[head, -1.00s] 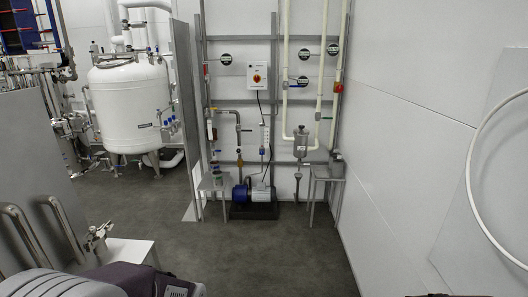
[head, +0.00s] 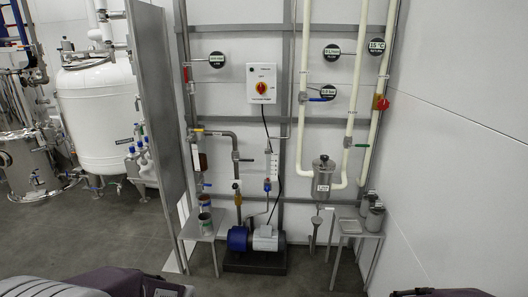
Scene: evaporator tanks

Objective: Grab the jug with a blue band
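Two small jugs stand on the left metal side table (head: 190,231) against the wall. The front jug (head: 206,223) is grey with a coloured band that is too small to read clearly. The jug behind it (head: 204,202) has a reddish-brown top area. Two plain grey metal vessels, the front one (head: 375,219) and one behind it (head: 367,203), stand on the right side table (head: 346,234). I cannot make out a clear blue band on any of them. Neither of my grippers is in view; only parts of my arms show at the bottom edge.
A blue and white pump (head: 250,238) sits on a dark plinth (head: 254,262) between the tables. A grey partition (head: 158,130) stands left of the left table, with a white tank (head: 95,120) beyond. The floor (head: 300,275) ahead is clear.

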